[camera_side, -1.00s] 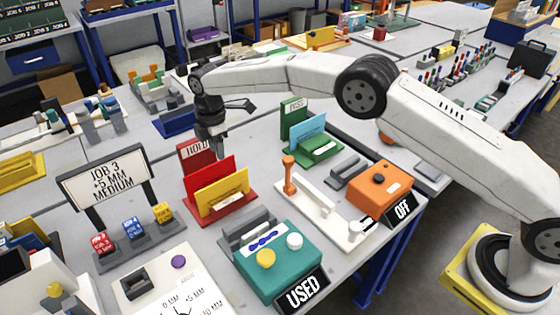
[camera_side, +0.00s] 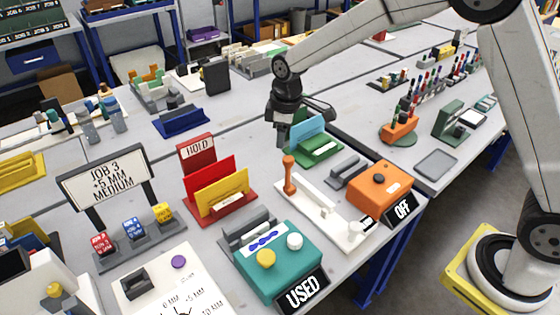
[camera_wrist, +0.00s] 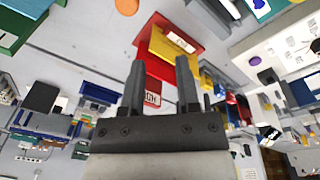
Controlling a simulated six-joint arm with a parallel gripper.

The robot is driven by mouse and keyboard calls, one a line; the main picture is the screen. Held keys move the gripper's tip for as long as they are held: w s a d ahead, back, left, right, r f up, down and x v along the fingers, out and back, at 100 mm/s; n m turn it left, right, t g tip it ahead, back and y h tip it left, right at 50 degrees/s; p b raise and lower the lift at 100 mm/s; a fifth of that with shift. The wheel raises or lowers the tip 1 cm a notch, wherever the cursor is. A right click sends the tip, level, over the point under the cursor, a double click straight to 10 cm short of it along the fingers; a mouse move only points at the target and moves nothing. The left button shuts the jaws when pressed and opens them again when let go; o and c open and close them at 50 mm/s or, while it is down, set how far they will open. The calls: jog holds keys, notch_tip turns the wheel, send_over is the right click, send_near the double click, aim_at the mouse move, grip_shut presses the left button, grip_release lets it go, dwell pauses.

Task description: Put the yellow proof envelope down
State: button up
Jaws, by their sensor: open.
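The yellow proof envelope (camera_side: 222,191) stands upright in the red HOLD rack (camera_side: 232,212), in front of a red envelope (camera_side: 206,180). It has a pale label and also shows in the wrist view (camera_wrist: 163,47), beyond my fingers. My gripper (camera_side: 281,138) is up and to the right of the HOLD rack, near the green rack. In the wrist view my gripper (camera_wrist: 161,80) has its two fingers spread with nothing held between them. The gripper and the yellow envelope are apart.
A green rack (camera_side: 322,157) holds a light blue envelope (camera_side: 308,134); my gripper hides part of it. A teal USED box (camera_side: 268,283), an orange OFF box (camera_side: 378,192) and a white lever stand (camera_side: 318,200) are in front. A JOB 3 sign (camera_side: 104,180) stands left.

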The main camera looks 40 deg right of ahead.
jog(key=s+d+m, duration=0.4)
jog(key=s, duration=0.7)
jog(key=s+d+f+m+t, duration=0.1)
jog(key=s+d+m, duration=0.3)
jog(key=s, duration=0.7)
jog(key=shift+f+m, duration=0.25)
jog(key=shift+m, duration=0.15)
